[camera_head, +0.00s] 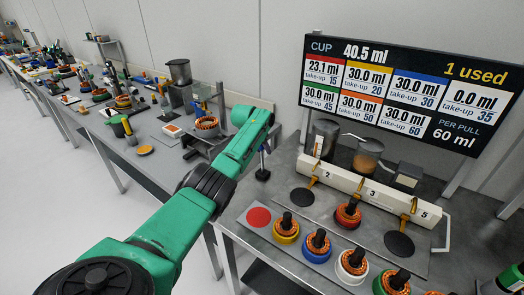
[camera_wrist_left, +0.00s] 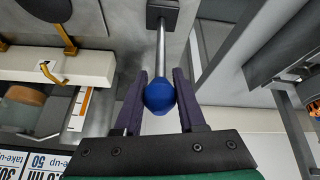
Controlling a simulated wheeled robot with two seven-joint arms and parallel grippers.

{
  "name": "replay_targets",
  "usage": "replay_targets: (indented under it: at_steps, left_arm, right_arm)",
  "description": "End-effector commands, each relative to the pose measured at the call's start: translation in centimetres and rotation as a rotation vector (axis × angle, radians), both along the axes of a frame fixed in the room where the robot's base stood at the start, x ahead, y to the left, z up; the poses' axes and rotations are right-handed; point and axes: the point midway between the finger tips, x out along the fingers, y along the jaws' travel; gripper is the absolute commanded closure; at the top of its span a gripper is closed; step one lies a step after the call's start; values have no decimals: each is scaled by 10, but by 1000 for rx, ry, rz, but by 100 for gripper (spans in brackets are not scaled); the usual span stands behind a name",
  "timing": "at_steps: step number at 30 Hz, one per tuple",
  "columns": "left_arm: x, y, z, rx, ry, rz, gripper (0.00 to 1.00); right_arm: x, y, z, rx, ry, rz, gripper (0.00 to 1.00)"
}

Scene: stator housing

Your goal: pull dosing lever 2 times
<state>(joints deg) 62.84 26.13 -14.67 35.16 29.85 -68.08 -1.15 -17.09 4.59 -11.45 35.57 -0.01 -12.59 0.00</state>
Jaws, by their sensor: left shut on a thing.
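The dosing lever is a grey rod with a blue ball knob (camera_wrist_left: 159,98) and a dark mount (camera_wrist_left: 162,12) in the left wrist view. My left gripper (camera_wrist_left: 159,100) is shut on the knob, one purple finger on each side. The display board (camera_head: 412,88) reads cup 40.5 ml, 1 used and 60 ml per pull. My right gripper is in neither view.
A white dispenser bar (camera_head: 345,181) with yellow spouts crosses the bench, canisters (camera_head: 367,157) behind it. Several copper-wound stators on coloured rings, such as a blue one (camera_head: 316,246), stand in front, with a red disc (camera_head: 258,217) and black discs. Another cluttered workbench (camera_head: 150,165) lies left.

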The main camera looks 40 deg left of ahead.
Motion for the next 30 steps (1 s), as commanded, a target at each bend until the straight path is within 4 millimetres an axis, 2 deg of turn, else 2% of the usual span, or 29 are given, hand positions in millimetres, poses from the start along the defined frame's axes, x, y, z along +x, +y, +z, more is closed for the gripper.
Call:
replay_targets:
  at_steps: [18,19,20,21,30]
  left_arm:
    - [2,-1,0,-1,-5,-2,100]
    - [2,-1,0,-1,-5,-2,50]
    - [2,-1,0,-1,-5,-2,38]
    - [1,-1,0,0,-4,-2,35]
    - [0,-1,0,0,-1,-1,35]
  right_arm:
    - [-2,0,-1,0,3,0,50]
    - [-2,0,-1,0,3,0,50]
    - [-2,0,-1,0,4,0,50]
    - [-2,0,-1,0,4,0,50]
    - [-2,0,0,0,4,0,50]
